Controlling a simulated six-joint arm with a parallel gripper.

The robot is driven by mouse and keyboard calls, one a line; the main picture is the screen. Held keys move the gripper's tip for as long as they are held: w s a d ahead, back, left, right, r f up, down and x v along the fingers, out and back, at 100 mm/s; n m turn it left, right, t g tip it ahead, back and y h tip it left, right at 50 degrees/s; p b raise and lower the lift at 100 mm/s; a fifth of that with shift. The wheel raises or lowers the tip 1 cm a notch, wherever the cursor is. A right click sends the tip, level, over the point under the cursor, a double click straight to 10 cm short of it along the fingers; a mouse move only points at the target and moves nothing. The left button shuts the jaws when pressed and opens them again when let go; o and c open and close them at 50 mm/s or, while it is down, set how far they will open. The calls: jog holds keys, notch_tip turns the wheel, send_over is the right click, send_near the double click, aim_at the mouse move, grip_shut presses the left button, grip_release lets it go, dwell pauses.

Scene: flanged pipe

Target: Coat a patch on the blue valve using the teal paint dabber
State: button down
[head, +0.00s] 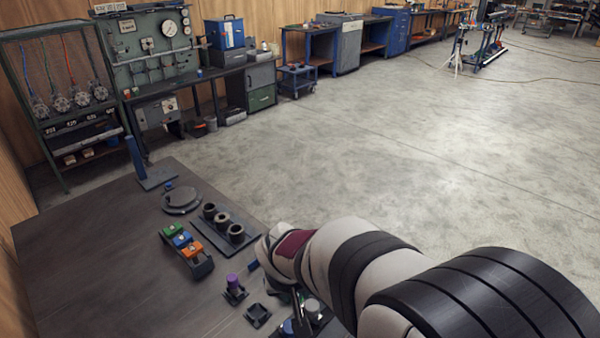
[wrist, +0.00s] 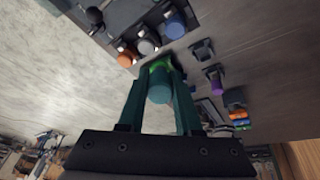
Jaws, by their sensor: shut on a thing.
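My gripper (wrist: 160,92) is shut on the teal paint dabber (wrist: 159,86), a short teal cylinder between its two fingers in the wrist view. Bright green shows at the dabber's far end; I cannot tell what it is. In the head view the gripper is mostly hidden by my arm, low near the front edge. The blue valve appears to be the blue middle piece (head: 182,240) in a row of green, blue and orange on a dark base.
A purple dabber (head: 233,281) stands in a holder beside an empty holder (head: 257,315). A rack of three dark cups (head: 221,219) and a round plate (head: 182,200) lie behind. Orange, grey and blue cylinders (wrist: 173,29) line a rack near my gripper. The table's left side is clear.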

jog(key=shift+f, duration=3.55)
jog(key=shift+s+a+r, duration=0.3)
jog(key=shift+s+a, duration=0.3)
jog(key=shift+a, duration=0.05)
jog(key=shift+w+d, duration=0.5)
jog(key=shift+d, duration=0.05)
jog(key=shift+w+d+f, duration=0.1)
jog(key=shift+d+f, duration=0.1)
jog(key=shift+f, duration=0.1)
jog(key=shift+a+r, duration=0.1)
jog(key=shift+r, duration=3.5)
jog(key=shift+f, duration=0.1)
jog(key=shift+d+f+y, duration=0.35)
jog(key=shift+y, duration=0.55)
